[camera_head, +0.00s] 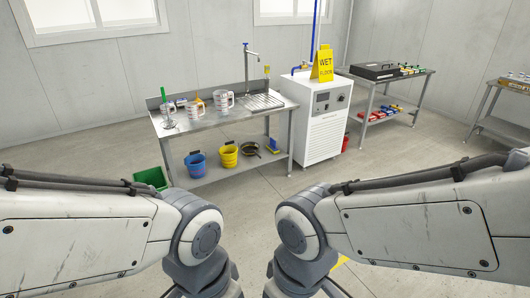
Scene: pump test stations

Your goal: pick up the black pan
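The black pan (250,148) lies on the lower shelf of the metal sink table, right of a yellow bucket (228,156). It is small and dark in the view, some way off across the floor. Both my arms come in from the sides at the bottom and bend down out of the frame. Neither gripper is in view, so their fingers are hidden, and nothing of mine is near the pan.
A blue bucket (196,165) stands on the same shelf. Measuring jugs stand on the metal table (205,126) above. A green bin (151,178) is at its left, a white cabinet (318,125) with a yellow wet-floor sign (323,64) at its right. Floor before the table looks clear.

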